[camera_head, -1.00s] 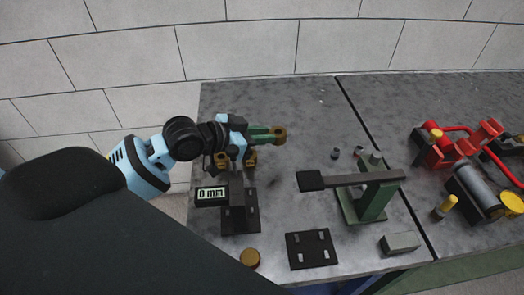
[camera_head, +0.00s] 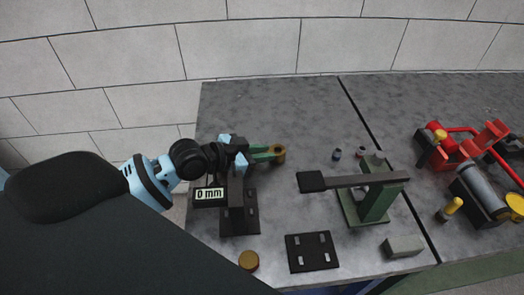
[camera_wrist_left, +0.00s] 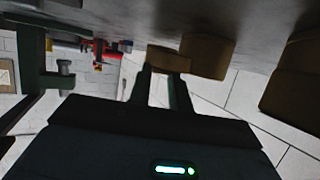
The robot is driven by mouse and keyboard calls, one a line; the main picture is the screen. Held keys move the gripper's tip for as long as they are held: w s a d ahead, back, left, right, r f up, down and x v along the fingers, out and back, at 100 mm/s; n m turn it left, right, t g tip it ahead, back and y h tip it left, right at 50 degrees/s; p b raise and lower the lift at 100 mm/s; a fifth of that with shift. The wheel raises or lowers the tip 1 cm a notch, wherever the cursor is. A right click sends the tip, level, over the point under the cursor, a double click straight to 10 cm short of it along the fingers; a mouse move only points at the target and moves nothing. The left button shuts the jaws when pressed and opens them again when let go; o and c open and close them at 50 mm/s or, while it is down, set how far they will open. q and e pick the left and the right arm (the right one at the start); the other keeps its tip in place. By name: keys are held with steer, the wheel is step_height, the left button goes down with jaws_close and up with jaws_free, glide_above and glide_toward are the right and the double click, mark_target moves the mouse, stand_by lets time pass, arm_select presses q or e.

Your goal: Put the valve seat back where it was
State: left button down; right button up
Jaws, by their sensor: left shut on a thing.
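My left gripper (camera_head: 268,152) is shut on the brass valve seat (camera_head: 278,152), at the left part of the grey bench. In the left wrist view, the valve seat (camera_wrist_left: 168,60) sits between the two dark fingertips (camera_wrist_left: 165,82), close to the bench surface, which shows upside down at the top. I cannot tell whether the seat touches the bench. Two other brass pieces show close by in that view, one beside the seat (camera_wrist_left: 207,57) and a larger one at the right edge (camera_wrist_left: 292,80). In the head view my left gripper hides them. My right gripper is not in view.
A black stand (camera_head: 240,215) with a "0 mm" display (camera_head: 208,194) is in front of my gripper. A brass cap (camera_head: 249,260) and slotted black plate (camera_head: 312,252) lie at the front edge. A green lever stand (camera_head: 372,200) and red pump parts (camera_head: 460,148) are to the right.

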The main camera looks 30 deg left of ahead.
arm_select(q)
steer(key=shift+f, duration=0.2)
steer(key=shift+s+f, duration=0.15)
steer(key=c, duration=1.3)
jaws_free()
steer(key=shift+f, duration=0.2)
steer(key=shift+s+f, duration=0.1)
steer(key=shift+d, duration=0.1)
steer(key=shift+r, duration=0.35)
steer(key=shift+a+r, duration=0.2)
steer(key=shift+r, duration=0.05)
steer(key=v, duration=1.1)
steer(key=shift+a+r+p, duration=0.15)
steer(key=shift+r+p, duration=0.2)
steer(key=shift+r, duration=0.2)
